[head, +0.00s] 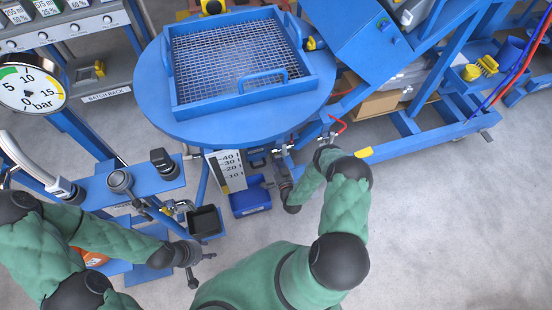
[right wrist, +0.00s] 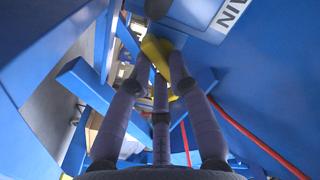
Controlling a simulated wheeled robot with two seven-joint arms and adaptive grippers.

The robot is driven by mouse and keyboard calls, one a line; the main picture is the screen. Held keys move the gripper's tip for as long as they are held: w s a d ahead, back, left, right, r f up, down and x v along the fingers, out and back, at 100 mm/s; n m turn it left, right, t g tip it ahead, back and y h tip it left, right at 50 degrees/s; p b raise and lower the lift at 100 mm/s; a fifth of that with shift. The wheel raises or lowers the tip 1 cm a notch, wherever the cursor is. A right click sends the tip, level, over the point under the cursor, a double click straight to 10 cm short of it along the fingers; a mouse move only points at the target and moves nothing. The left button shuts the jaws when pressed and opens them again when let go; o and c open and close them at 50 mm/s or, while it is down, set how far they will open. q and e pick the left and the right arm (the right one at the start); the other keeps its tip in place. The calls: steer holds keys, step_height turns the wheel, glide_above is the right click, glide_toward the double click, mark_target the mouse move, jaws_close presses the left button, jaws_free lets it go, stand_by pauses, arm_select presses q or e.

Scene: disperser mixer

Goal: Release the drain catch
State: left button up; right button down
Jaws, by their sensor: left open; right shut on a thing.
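In the right wrist view, a yellow piece (right wrist: 154,48), apparently the drain catch, lies between the fingertips of my right gripper (right wrist: 160,68). The gripper is shut on it. A white label (right wrist: 232,14) ending in "AIN" is on the blue panel just above right. In the head view, my right gripper (head: 283,172) is below the front edge of the round blue table (head: 160,105), and the yellow piece cannot be made out there. My left gripper (head: 203,268) is open and empty at the lower left, low in front of the blue stand.
A blue bin (head: 250,198) and a dark small tray (head: 205,221) sit low beneath the table. A white level scale (head: 229,170) stands beside them. A red hose (right wrist: 262,146) runs along the right in the wrist view. Grey floor (head: 440,220) is clear at right.

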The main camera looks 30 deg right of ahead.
steer(key=m, duration=1)
steer(key=shift+a+f, duration=0.1)
steer(key=shift+f, duration=0.25)
steer(key=shift+m, duration=0.5)
steer(key=c, duration=1.1)
jaws_free()
steer(key=shift+c, duration=0.2)
steer(key=shift+s, duration=0.1)
steer(key=v, duration=1.1)
steer(key=shift+s, duration=0.4)
steer(key=shift+w+a+f, duration=0.1)
